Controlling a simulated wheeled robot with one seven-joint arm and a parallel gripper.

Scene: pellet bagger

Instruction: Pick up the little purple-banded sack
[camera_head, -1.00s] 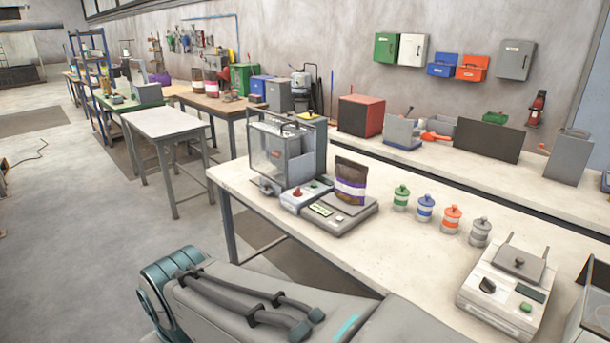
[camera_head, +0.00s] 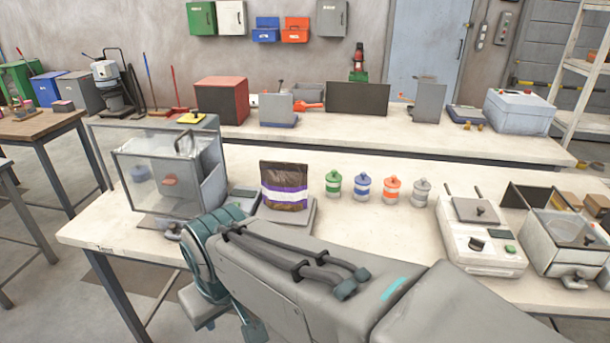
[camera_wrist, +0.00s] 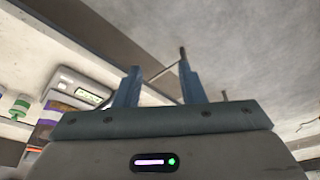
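The little sack (camera_head: 285,187) is dark brown with a purple and white band. It stands upright on a scale (camera_head: 297,218) on the near bench, right of a clear-sided box. In the wrist view, part of a sack with a purple band (camera_wrist: 52,112) shows at the left, beside a scale display (camera_wrist: 88,95). My gripper (camera_wrist: 158,86) has its two blue fingers apart, with nothing held between them. It is away from the sack. In the head view my arm crosses the front of the bench, and the gripper's fingers cannot be made out.
The clear-sided box (camera_head: 160,180) stands left of the sack. Green (camera_head: 333,184), blue (camera_head: 362,187), orange (camera_head: 391,190) and grey (camera_head: 420,193) lidded jars stand to its right. A white device (camera_head: 480,235) is farther right. Some bench top between them is bare.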

